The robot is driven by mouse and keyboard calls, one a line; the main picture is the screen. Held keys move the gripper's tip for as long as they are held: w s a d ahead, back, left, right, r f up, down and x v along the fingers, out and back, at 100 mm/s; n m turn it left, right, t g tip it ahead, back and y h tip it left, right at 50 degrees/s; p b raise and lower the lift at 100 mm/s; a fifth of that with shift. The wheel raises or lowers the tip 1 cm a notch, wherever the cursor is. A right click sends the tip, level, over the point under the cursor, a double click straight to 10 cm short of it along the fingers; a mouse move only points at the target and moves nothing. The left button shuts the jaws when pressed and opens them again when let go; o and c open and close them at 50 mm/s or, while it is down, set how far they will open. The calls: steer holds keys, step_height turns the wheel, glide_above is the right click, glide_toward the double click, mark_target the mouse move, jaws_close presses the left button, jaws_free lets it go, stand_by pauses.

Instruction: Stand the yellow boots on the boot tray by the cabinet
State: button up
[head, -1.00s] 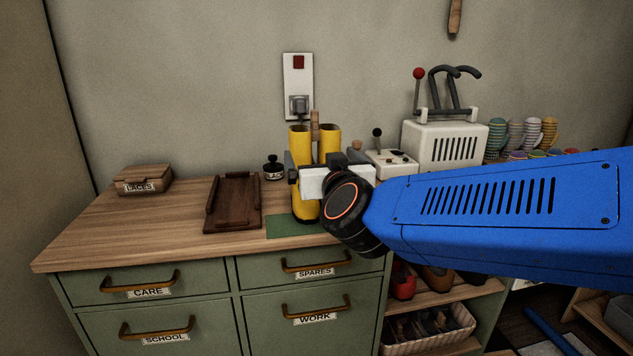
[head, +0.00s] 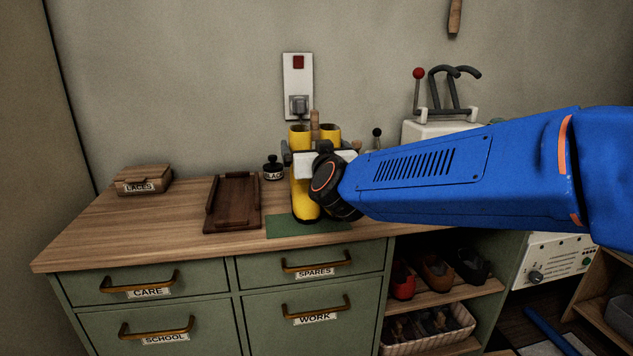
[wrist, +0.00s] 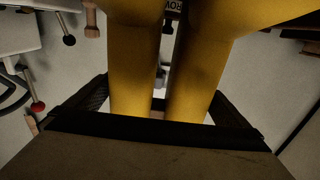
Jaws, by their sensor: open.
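The pair of yellow boots (head: 303,200) stands upright on a green mat (head: 284,228) on the wooden bench top, with a wooden peg-like piece between their tops. My gripper (head: 308,160) is open at the upper shafts, hiding part of them. In the wrist view the two boots (wrist: 130,65) fill the space between the dark fingers of my gripper (wrist: 160,100); whether the fingers touch them I cannot tell. A brown wooden tray (head: 233,202) lies empty left of the boots. Whether it is the boot tray I cannot tell.
A laces box (head: 143,180) sits at the bench's left and a small black jar (head: 273,169) behind the boots. A white machine (head: 428,130) with levers stands at right, partly behind my arm. Shoes fill the shelves (head: 445,290) below. The bench's front left is clear.

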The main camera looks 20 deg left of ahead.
steer(key=c, duration=1.7)
